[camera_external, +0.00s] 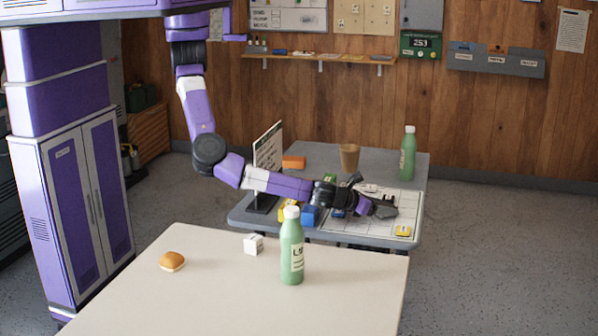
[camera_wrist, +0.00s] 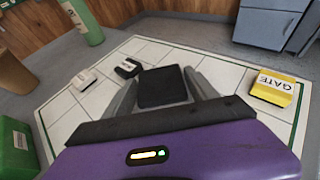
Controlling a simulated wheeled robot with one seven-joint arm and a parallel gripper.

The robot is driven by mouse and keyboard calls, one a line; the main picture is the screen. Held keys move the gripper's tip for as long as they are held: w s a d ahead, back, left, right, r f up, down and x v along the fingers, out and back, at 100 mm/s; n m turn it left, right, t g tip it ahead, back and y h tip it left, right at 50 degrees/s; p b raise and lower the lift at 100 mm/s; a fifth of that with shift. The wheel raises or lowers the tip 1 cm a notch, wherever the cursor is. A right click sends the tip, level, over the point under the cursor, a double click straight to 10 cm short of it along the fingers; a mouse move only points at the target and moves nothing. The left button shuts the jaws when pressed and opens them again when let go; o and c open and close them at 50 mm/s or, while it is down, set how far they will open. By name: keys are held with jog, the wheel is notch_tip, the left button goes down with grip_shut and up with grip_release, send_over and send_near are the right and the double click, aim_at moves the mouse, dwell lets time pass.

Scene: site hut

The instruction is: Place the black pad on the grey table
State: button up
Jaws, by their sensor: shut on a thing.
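The black pad (camera_wrist: 162,87) is a dark, flat, square-faced piece. In the wrist view it sits between the two grey fingers of my gripper (camera_wrist: 164,92), which is shut on it. In the external view my gripper (camera_external: 384,207) reaches low over the right part of the grey table (camera_external: 322,151), above a white gridded board (camera_external: 385,232). The pad is hard to tell from the dark fingers there. I cannot tell whether it touches the board.
On the board lie a yellow GATE block (camera_wrist: 272,88), a white block (camera_wrist: 84,79) and a black block (camera_wrist: 128,68). A cream table (camera_external: 220,290) is in front.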

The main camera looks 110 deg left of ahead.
jog(key=shift+s+f+b, duration=0.1)
jog(key=shift+f+b, duration=0.55)
jog(key=o, duration=1.3)
jog(key=shift+f, duration=0.1)
jog(key=shift+o, duration=0.6)
jog(key=shift+f, duration=0.1)
jog(key=shift+s+a, duration=0.1)
jog(key=shift+r+p, duration=0.3)
jog(key=shift+p, duration=0.1)
jog(key=v, duration=0.4)
jog(key=p+v, duration=0.1)
jog(key=v, duration=0.3)
jog(key=r+v, duration=0.1)
jog(key=v, duration=0.3)
jog(key=shift+r, duration=0.15)
jog(key=shift+w, duration=0.25)
